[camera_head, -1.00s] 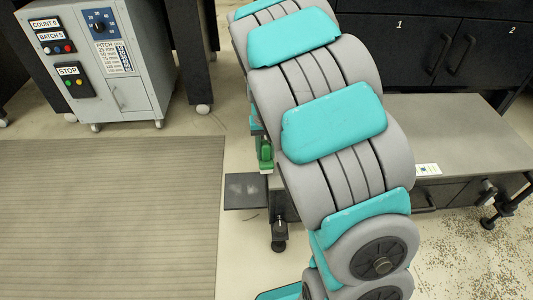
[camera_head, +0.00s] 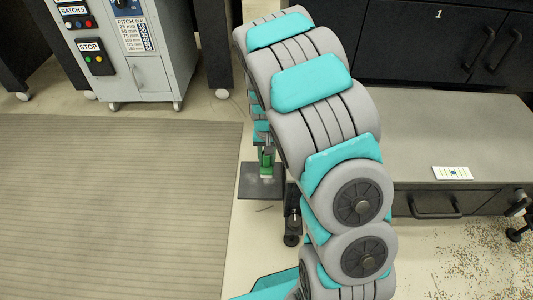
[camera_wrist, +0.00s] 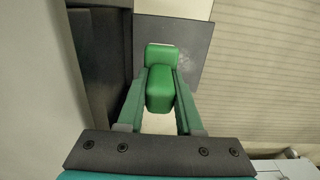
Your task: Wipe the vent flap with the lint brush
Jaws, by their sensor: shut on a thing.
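The green lint brush (camera_head: 267,168) is held between the fingers of my gripper (camera_wrist: 160,82). In the wrist view the brush (camera_wrist: 160,90) has a blocky head and a thicker body between the two green fingers. A dark flat plate (camera_head: 250,189), which looks like the vent flap, sticks out low beside the grey bench. In the wrist view the brush head overlaps the near edge of this plate (camera_wrist: 192,42). I cannot tell whether the brush touches it. My arm hides part of the bench end.
The grey bench (camera_head: 440,130) with drawers stands right of my arm, with a small label card (camera_head: 452,173) on top. A control cabinet (camera_head: 135,60) stands at the back left. A ribbed mat (camera_head: 110,210) covers the left floor. Small debris (camera_head: 450,260) lies at the lower right.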

